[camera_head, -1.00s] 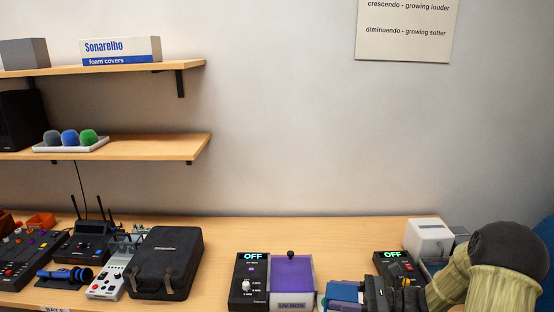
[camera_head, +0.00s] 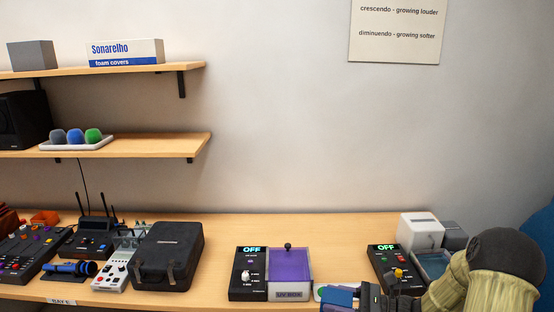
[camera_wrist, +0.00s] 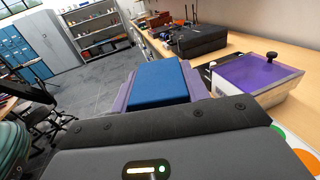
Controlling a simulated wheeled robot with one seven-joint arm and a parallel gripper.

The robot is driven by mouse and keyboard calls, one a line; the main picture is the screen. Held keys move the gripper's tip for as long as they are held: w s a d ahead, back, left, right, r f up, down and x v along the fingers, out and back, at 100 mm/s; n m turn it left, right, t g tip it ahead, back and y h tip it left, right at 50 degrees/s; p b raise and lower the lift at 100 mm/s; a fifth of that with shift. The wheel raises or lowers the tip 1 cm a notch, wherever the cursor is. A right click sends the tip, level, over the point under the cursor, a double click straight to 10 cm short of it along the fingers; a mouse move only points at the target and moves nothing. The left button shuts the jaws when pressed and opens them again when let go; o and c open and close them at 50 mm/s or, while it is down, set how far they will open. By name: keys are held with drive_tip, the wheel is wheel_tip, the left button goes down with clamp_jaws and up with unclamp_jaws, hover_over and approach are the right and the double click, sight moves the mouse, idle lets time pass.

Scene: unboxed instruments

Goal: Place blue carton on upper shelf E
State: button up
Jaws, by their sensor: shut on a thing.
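My gripper (camera_head: 352,297) is at the bottom right of the head view, low by the table's front edge. It is shut on the blue carton (camera_head: 338,299), part of which is cut off by the frame. In the wrist view the blue carton (camera_wrist: 160,82) lies between my purple-grey fingers (camera_wrist: 160,88). The upper shelf (camera_head: 150,71) is on the wall at the upper left, far from the carton. A label reading "BAY E" (camera_head: 61,301) is on the table's front edge below the shelves.
The upper shelf holds a grey box (camera_head: 32,55) and a white-and-blue foam covers box (camera_head: 125,53); its right end is bare. The lower shelf (camera_head: 170,146) holds a speaker (camera_head: 22,120) and a tray of foam balls. A black case (camera_head: 168,257) and a purple-lidded box (camera_head: 289,266) stand on the table.

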drive_tip(key=f+m+t, duration=0.1)
drive_tip(key=w+f+m+t+h, duration=0.1)
drive_tip(key=f, duration=0.1)
drive_tip(key=w+a+f+m+t+h, duration=0.1)
drive_tip(key=t, duration=0.1)
drive_tip(key=shift+w+f+b, duration=0.15)
drive_tip(key=shift+w+b, duration=0.1)
drive_tip(key=shift+b, duration=0.1)
wheel_tip(320, 180, down, 20)
drive_tip(key=d+m+t+h+b, duration=0.1)
drive_tip(key=m+t+h+b, duration=0.1)
drive_tip(key=m+t+h, duration=0.7)
drive_tip(key=m+h, duration=0.2)
drive_tip(key=h, duration=0.4)
drive_tip(key=shift+w+d+r+m, duration=0.2)
drive_tip(key=shift+w+d+m, duration=0.05)
drive_tip(key=shift+w+m, duration=0.15)
drive_tip(key=s+f, duration=0.4)
drive_tip(key=f, duration=0.1)
drive_tip(key=shift+s+f, duration=0.15)
drive_tip(key=shift+f, duration=0.1)
